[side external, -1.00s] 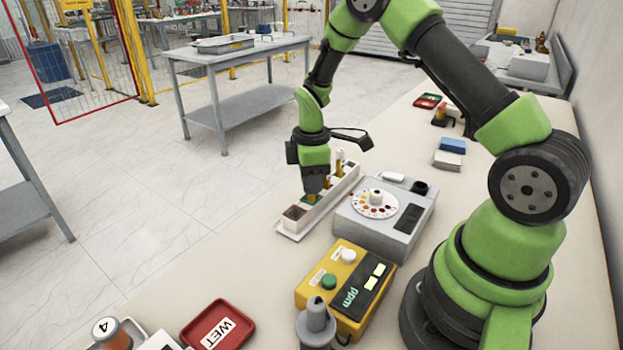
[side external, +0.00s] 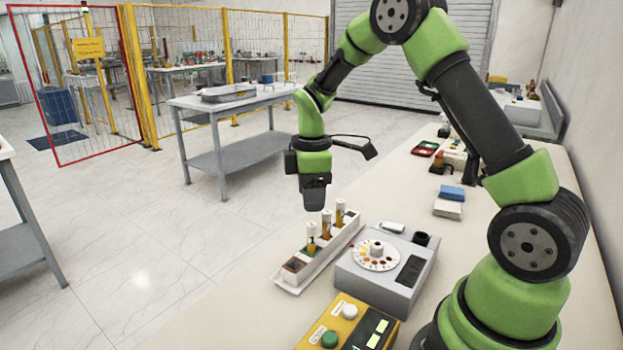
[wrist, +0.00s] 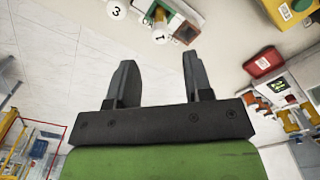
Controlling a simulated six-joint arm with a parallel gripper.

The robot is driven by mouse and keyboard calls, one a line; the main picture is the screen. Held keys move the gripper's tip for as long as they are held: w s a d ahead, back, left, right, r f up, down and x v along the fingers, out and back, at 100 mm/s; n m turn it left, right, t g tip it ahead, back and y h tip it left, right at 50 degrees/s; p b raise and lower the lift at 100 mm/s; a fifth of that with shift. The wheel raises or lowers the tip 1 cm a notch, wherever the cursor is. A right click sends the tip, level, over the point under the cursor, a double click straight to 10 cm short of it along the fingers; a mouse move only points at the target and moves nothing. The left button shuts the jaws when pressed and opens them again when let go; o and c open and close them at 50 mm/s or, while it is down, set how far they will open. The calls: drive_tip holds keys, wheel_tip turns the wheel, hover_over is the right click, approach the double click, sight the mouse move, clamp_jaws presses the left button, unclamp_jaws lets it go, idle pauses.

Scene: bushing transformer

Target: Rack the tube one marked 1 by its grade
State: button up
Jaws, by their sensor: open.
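The tube marked 1 shows its white numbered cap (wrist: 160,37) in the wrist view, beside the end of the white rack. A cap marked 3 (wrist: 117,10) shows in the wrist view. My gripper (side external: 315,205) is above the front tubes, apart from them, pointing down. In the wrist view its two fingers (wrist: 160,60) are spread and empty.
A grey box with a colour disc (side external: 376,255) stands right of the rack. A yellow box with buttons (side external: 345,330) is at the front. Blue and white blocks (side external: 451,193) and a red tray (side external: 425,149) lie farther back. The bench left of the rack's front is clear.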

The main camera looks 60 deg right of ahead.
drive_tip(key=s+a+r+m+t, duration=0.2)
drive_tip(key=s+a+r+m, duration=0.15)
drive_tip(key=r, duration=0.35)
drive_tip(key=s+a+r+m+t, duration=0.1)
drive_tip(key=s+a+r+m, duration=0.2)
drive_tip(key=r, duration=0.4)
drive_tip(key=s+a+r+m+t+y, duration=0.1)
drive_tip(key=s+a+m+t, duration=0.1)
drive_tip(key=s, duration=0.4)
drive_tip(key=s+a+r+m+t+y, duration=0.1)
drive_tip(key=s+a+m+t, duration=0.1)
drive_tip(key=s, duration=0.4)
drive_tip(key=shift+a+m, duration=0.45)
drive_tip(key=shift+m, duration=0.8)
drive_tip(key=shift+s, duration=0.1)
